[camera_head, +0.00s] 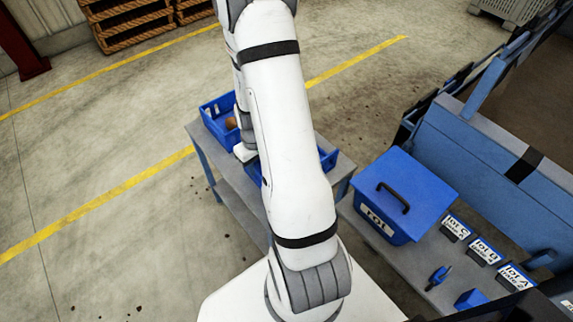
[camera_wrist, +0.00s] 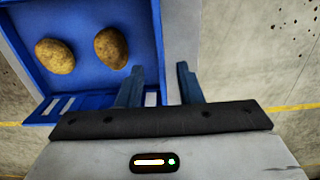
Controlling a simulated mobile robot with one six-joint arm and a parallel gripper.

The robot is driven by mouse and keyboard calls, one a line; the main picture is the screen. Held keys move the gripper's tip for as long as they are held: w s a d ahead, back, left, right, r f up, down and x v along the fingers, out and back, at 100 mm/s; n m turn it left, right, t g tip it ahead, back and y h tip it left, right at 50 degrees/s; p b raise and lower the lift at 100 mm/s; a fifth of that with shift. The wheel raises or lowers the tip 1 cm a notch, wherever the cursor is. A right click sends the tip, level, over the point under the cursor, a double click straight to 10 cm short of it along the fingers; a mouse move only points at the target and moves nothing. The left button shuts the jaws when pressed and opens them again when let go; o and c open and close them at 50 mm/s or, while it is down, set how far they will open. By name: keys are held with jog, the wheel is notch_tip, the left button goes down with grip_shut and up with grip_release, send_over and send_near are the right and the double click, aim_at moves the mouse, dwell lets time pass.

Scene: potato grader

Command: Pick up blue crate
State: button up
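In the head view, one blue crate (camera_head: 210,110) with a brown potato showing stands at the left end of a grey table. A second blue crate (camera_head: 327,160) is mostly hidden behind my arm. The wrist view shows a blue crate (camera_wrist: 98,12) with two potatoes (camera_wrist: 54,56) inside; which of the two crates this is, I cannot tell. My gripper (camera_wrist: 160,68) is open. In the picture its left finger overlaps the crate's near right corner and its right finger lies outside the right wall. Contact cannot be told. In the head view my arm hides the fingers.
A lidded blue box (camera_head: 408,190) with a black handle stands on a grey bench at right. Lot signs (camera_head: 486,251) and small blue items (camera_head: 438,276) sit beside it. The blue grader machine (camera_head: 480,150) is behind them. The floor left of the table is clear.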

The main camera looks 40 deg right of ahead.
jog(key=shift+s+f, duration=0.1)
jog(key=shift+f, duration=2.8)
jog(key=shift+c, duration=0.4)
grip_shut()
